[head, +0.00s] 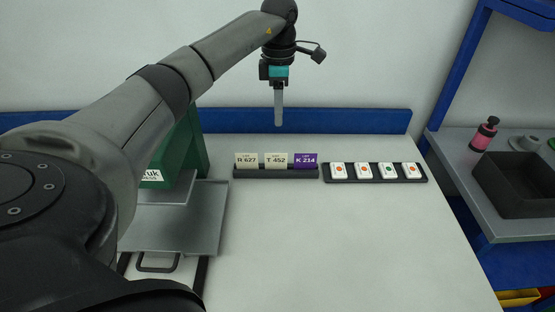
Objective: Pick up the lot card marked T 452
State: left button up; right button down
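The lot card marked T 452 (276,161) is cream and stands upright in the middle of a black card rack (276,174). The cream card marked R 627 (246,160) stands to its left, and the purple card marked K 214 (305,161) to its right. My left gripper (279,122) hangs pointing down above and behind the cards, clear of them. Its fingers show edge-on as one grey bar, so I cannot see whether there is a gap between them. No card is visible in it. My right gripper is out of view.
A black tray (375,180) with several white dotted pieces lies right of the rack. A green machine (190,140) with a grey metal plate (215,235) stands left, partly behind my arm. A side bench at right holds a dark bin (515,185) and pink bottle (485,134). The front table is clear.

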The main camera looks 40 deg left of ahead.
pick_arm(q)
send_over(276, 156)
jog(key=f, duration=0.6)
jog(key=f+b, duration=0.1)
jog(key=f, duration=0.2)
jog(key=shift+w+d+f, duration=0.15)
jog(key=shift+w+f, duration=0.05)
jog(key=shift+w, duration=0.1)
jog(key=f, duration=0.5)
jog(key=shift+s+a+f, duration=0.1)
jog(key=shift+s+a, duration=0.1)
jog(key=shift+s, duration=0.05)
grip_shut()
